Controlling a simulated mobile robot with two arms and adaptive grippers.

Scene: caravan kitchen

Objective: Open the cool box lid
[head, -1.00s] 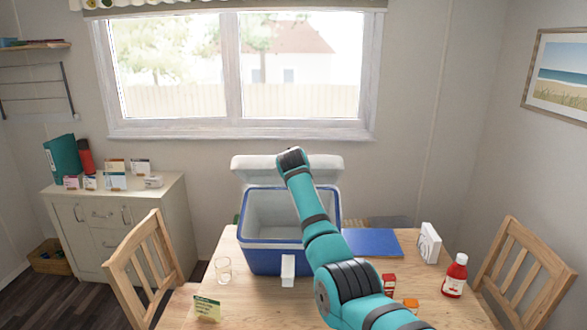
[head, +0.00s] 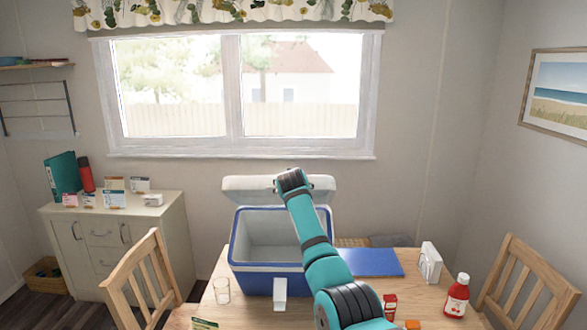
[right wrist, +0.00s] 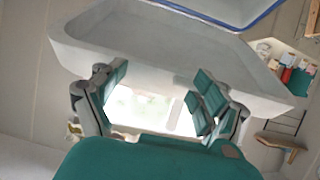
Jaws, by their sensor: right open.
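The cool box (head: 266,282) is blue with a pale inside and stands on the table, its mouth uncovered. Its white lid (head: 246,186) is raised and tilted up behind the box's back rim. My right arm reaches over the box to the lid, and its wrist hides the gripper in the head view. In the right wrist view my right gripper (right wrist: 158,100) is open, with its teal-padded fingers spread beside the lid's edge (right wrist: 150,62). I cannot tell whether they touch it. My left gripper is not in view.
On the table (head: 250,312) are a glass (head: 221,291), a blue board (head: 370,262), a white item (head: 429,262), a red bottle (head: 457,296) and small red (head: 389,303) and orange packs. Wooden chairs stand left (head: 148,275) and right (head: 520,280). The window is behind.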

